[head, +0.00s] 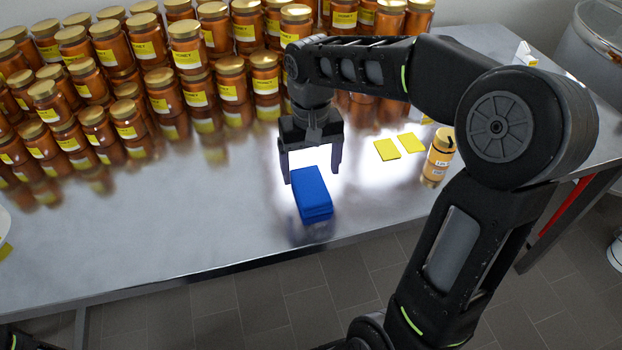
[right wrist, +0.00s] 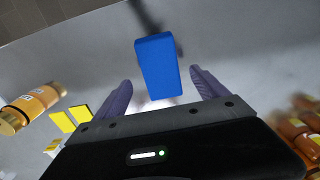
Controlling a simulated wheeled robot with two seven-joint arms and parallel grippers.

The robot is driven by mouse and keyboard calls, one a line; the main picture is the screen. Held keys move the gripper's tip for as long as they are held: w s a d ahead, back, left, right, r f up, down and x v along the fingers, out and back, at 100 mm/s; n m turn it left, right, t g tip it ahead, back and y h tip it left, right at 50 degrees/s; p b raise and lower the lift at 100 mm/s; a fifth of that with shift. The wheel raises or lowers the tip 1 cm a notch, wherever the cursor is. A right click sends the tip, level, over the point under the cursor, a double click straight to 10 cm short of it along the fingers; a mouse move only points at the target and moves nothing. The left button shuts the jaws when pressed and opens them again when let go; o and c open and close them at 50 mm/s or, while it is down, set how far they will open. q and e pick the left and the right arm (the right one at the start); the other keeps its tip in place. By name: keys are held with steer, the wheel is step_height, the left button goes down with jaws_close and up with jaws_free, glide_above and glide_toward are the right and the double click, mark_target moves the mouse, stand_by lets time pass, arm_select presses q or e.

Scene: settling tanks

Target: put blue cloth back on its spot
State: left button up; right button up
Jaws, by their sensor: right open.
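The blue cloth (head: 312,197) is a folded, block-like stack lying on the steel table near its front edge. My right gripper (head: 313,178) is open just behind and above the cloth, its fingers pointing down. In the right wrist view the cloth (right wrist: 157,68) shows ahead of and between the two open fingers (right wrist: 158,92), with clear gaps on both sides. The fingers do not appear to touch it. My left gripper is not in the head view. I cannot make out a marked spot for the cloth.
Rows of honey jars (head: 150,85) fill the back of the steel table (head: 150,235).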

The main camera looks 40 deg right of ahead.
mark_target(311, 185)
step_height(311, 185, up, 7)
stand_by(0.8)
